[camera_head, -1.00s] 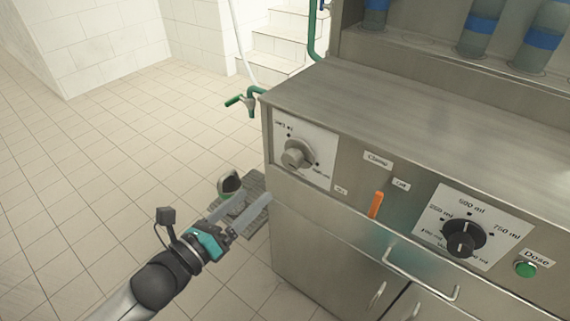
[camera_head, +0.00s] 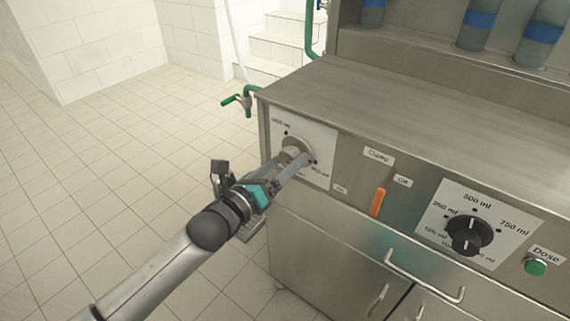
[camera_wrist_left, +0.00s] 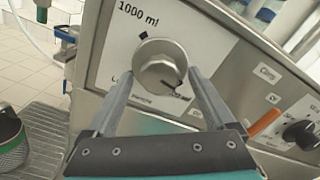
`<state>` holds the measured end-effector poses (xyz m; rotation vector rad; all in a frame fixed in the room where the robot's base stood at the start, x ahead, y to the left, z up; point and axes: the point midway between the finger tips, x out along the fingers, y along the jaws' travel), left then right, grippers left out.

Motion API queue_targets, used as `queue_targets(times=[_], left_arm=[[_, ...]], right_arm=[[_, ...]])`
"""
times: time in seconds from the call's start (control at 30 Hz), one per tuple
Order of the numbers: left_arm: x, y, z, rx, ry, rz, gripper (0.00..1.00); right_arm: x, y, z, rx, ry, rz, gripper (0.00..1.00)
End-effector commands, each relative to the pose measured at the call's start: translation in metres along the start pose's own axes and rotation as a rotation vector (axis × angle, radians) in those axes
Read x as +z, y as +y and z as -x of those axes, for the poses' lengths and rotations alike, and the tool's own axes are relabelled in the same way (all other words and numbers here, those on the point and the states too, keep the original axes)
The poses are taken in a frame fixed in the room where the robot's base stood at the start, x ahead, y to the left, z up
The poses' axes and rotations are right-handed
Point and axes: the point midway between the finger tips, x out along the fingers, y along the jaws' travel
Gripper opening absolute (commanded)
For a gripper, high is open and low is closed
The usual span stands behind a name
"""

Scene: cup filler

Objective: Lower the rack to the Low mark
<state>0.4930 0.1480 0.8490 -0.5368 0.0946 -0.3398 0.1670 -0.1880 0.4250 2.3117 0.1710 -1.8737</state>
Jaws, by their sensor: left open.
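A round silver knob (camera_head: 295,150) sits on a white dial plate (camera_head: 318,148) at the left end of the steel machine's front. My left gripper (camera_head: 294,161) is at this knob with its jaws open. In the left wrist view the knob (camera_wrist_left: 160,66) lies between the two finger tips, one on each side; I cannot tell whether they touch it. The plate reads "1000 ml" at upper left in that view. A label at lower left is partly hidden by a finger, so I cannot read a Low mark. My right gripper is not in view.
An orange lever (camera_head: 377,202), a black volume dial (camera_head: 468,234) and a green Dose button (camera_head: 535,267) lie to the right. A drawer handle (camera_head: 424,276) juts out below. A green tap (camera_head: 241,101) sticks out at the machine's left corner. A ribbed grate (camera_wrist_left: 42,130) shows at lower left.

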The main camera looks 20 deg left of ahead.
Motion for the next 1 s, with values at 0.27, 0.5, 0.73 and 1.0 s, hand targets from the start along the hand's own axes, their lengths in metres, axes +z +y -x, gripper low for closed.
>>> queue_targets(times=[0.27, 0.5, 0.73, 1.0], left_arm=[[-0.0002, 0.0000, -0.0058, 0.001, 0.001, -0.001, 0.89], [0.0000, 0.0000, -0.0055, 0.000, 0.001, -0.001, 0.77], [0.0000, -0.0001, -0.0054, 0.000, 0.000, -0.001, 0.51], [0.0001, -0.0001, -0.0054, 0.000, 0.000, -0.001, 0.21]], right_arm=[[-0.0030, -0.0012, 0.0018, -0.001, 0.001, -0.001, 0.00], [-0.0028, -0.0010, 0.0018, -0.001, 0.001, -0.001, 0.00], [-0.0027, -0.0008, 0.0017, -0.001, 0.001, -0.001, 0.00], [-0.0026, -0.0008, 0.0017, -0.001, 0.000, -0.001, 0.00]])
